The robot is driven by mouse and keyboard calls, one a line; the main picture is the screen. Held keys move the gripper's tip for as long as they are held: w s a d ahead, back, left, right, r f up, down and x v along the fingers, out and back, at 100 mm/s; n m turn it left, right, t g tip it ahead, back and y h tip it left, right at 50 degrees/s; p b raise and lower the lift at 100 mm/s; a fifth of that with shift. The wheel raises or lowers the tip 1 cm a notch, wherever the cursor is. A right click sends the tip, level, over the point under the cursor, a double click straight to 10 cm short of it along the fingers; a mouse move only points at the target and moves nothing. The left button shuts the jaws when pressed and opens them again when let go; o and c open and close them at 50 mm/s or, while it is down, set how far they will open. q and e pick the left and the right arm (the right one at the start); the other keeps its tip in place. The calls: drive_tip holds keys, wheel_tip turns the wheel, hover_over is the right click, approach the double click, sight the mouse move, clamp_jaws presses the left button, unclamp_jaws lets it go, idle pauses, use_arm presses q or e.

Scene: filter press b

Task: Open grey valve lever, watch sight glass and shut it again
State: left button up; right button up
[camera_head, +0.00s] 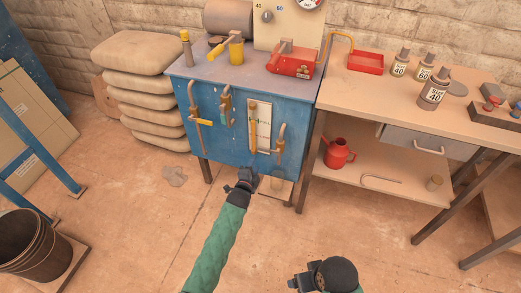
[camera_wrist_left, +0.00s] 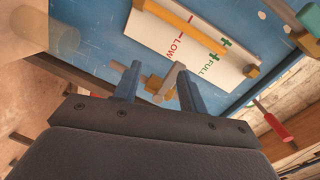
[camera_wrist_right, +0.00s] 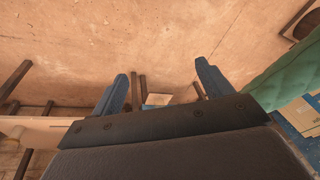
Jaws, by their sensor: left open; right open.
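The sight glass, an amber tube, stands before a white plate (camera_head: 260,118) on the blue press front (camera_head: 232,155). In the left wrist view the tube (camera_wrist_left: 188,22) crosses the plate (camera_wrist_left: 205,58) marked LOW and FULL. The grey valve lever (camera_wrist_left: 171,80) with its brass body shows between the fingertips of my left gripper (camera_wrist_left: 158,76). I cannot tell whether they touch it. In the head view my left gripper (camera_head: 244,178) is open below the plate and the lever is not clear. My right gripper (camera_head: 300,283) is open and empty over the floor.
Other levers, one orange (camera_head: 203,122), hang on pipes left of the plate. A workbench (camera_head: 385,92) stands at right with a red watering can (camera_head: 338,153) on its shelf. Stacked sacks (camera_head: 140,85) stand left. The floor in front is mostly clear.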

sight(261, 150)
use_arm(q)
drive_tip(key=w+r+m, duration=0.1)
drive_tip(key=w, duration=0.1)
drive_tip(key=w+d+r+m+t, duration=0.1)
drive_tip(key=w, duration=0.1)
drive_tip(key=w+d+m+h+p, duration=0.1)
drive_tip(key=w, duration=0.1)
drive_tip(key=shift+d+r, duration=0.2)
drive_tip(key=shift+r, duration=0.2)
drive_tip(key=shift+w+d, duration=0.2)
drive_tip(key=shift+w, duration=0.5)
use_arm(e)
drive_tip(key=shift+s+d+r+g, duration=0.15)
drive_tip(key=shift+s+d+r, duration=0.05)
drive_tip(key=shift+d+r, duration=0.3)
drive_tip(key=shift+s+d+r+g, duration=0.15)
drive_tip(key=shift+d+r, duration=0.25)
drive_tip(key=shift+r, duration=0.15)
use_arm(q)
drive_tip(key=shift+d, duration=0.1)
drive_tip(key=c, duration=0.9)
drive_tip(key=shift+f, duration=0.1)
clamp_jaws()
use_arm(e)
drive_tip(key=shift+a, duration=0.3)
